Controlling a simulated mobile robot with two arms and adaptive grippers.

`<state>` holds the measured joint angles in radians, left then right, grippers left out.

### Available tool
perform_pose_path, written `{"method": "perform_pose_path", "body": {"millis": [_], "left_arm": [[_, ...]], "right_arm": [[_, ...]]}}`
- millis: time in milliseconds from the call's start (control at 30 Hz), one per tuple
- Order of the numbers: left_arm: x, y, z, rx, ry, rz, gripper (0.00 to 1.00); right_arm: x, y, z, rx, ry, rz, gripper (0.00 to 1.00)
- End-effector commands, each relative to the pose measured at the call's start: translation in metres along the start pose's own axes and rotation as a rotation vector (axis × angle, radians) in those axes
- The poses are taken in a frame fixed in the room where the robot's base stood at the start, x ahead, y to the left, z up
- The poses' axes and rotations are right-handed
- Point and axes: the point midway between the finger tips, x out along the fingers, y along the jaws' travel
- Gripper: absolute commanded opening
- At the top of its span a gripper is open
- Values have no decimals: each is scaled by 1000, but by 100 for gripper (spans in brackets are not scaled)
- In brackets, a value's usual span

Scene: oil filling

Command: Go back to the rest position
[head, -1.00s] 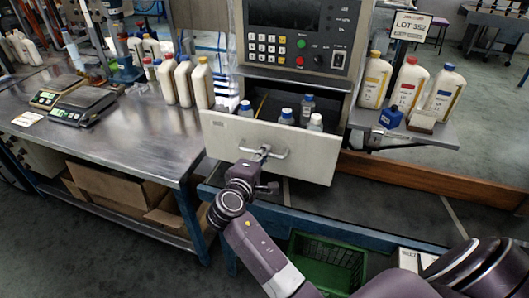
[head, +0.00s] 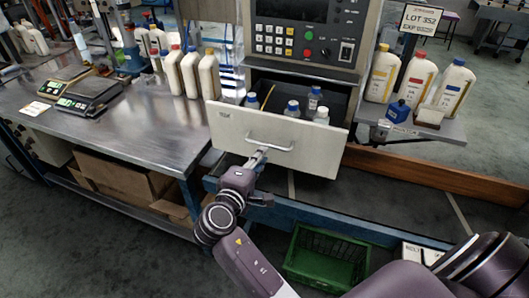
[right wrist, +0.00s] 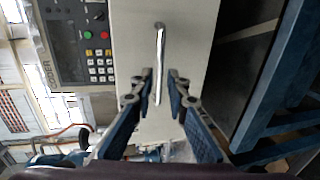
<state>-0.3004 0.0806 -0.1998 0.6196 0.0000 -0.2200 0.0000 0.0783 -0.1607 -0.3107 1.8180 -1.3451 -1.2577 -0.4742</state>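My right gripper (head: 258,157) is just in front of and below the handle (head: 270,144) of a pulled-out white drawer (head: 315,153). In the right wrist view its two blue fingers are apart (right wrist: 160,74), and the metal handle (right wrist: 160,45) shows ahead in line with the gap. The handle looks free of the fingers; nothing is held. The drawer holds several small bottles with blue or white caps (head: 293,109). My left gripper is not in view.
A control panel (head: 306,35) stands above the drawer. A steel table (head: 120,130) with scales and jugs is at left. A shelf (head: 440,130) with three jugs and a small blue bottle is at right. A green crate (head: 325,262) sits on the floor below.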

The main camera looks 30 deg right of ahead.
Motion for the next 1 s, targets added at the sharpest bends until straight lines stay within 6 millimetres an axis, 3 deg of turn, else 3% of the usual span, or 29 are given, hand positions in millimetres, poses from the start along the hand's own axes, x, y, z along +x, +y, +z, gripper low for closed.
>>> {"method": "perform_pose_path", "body": {"millis": [467, 600, 667, 767, 900, 1000], "left_arm": [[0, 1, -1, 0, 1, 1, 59], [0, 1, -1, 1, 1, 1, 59], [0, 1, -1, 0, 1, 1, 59], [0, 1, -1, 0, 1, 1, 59], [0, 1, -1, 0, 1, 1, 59], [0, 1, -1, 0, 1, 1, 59]], "right_arm": [[-1, 0, 0, 0, 0, 0, 14], [1, -17, -6, -14, 23, -24, 14], [4, -39, -12, -32, 51, -57, 14], [8, -99, -24, -66, 119, -150, 14], [3, -207, -28, -93, 212, -331, 14], [-8, -283, -18, -91, 254, -470, 14]]}}
